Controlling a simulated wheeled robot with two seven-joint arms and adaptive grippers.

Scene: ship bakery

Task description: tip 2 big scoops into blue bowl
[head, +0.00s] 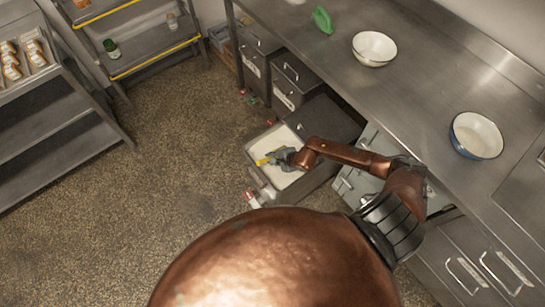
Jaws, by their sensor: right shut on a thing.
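My right gripper (279,157) is over an open grey bin (312,183) of white powder (285,178) under the counter. It is shut on a yellow tool (264,161), probably a scoop; its shape is mostly hidden and I cannot tell whether it holds powder. The blue bowl (477,137), white inside with a blue outside, stands upright on the steel counter at the right, well apart from the gripper. It looks empty. A green scoop-like item (322,20) lies on the counter at the back. My left gripper is not in view.
A cream bowl (374,48) stands on the steel counter (420,90), whose edge overhangs the bins. Closed dark bins (295,82) stand behind the open one. Small bottles (252,198) lie on the floor beside it. Racks stand at the left; the floor between is clear.

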